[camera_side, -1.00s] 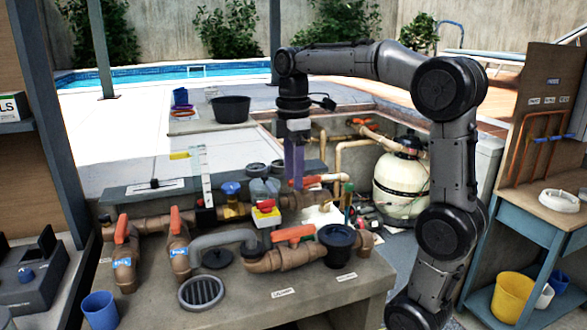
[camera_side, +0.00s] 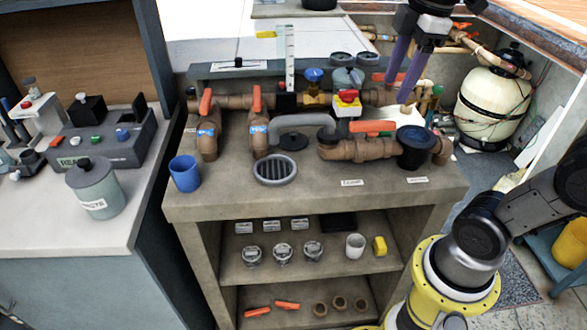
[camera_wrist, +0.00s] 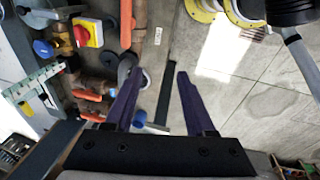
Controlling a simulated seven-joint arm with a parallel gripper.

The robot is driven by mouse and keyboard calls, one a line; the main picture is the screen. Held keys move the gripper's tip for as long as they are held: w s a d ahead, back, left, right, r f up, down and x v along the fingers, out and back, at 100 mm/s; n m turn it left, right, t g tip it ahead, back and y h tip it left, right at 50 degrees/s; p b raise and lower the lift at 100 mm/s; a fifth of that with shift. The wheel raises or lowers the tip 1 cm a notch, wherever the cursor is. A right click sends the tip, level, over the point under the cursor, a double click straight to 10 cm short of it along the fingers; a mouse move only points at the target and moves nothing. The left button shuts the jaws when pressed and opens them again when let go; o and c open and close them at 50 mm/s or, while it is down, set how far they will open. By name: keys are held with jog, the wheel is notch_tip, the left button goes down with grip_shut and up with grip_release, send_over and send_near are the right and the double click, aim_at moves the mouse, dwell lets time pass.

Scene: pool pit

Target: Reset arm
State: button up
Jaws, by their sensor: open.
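My gripper (camera_side: 397,92) shows at the upper right of the side view, with two purple fingers pointing down beside the right end of the pipework. The fingers are apart with nothing between them. In the wrist view my gripper (camera_wrist: 160,72) also shows its two fingers spread and empty, over the floor and counter edge. Brown pipework (camera_side: 230,101) with orange-handled valves (camera_side: 206,101) runs along the grey counter (camera_side: 330,195). Whether the fingers touch anything cannot be told from the side view.
A yellow box with a red knob (camera_side: 348,98), a black round fitting (camera_side: 412,147), a blue cup (camera_side: 185,173) and a drain grate (camera_side: 275,170) are on the counter. A cream tank (camera_side: 492,105) stands at the right. The counter's front strip is mostly clear.

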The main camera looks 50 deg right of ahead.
jog(key=s+a+f+m+t, duration=0.3)
jog(key=s+a+f+m, duration=0.1)
jog(key=f+m, duration=0.5)
jog(key=shift+s+f+m, duration=0.4)
jog(key=shift+s+f, duration=0.15)
jog(key=shift+s, duration=0.35)
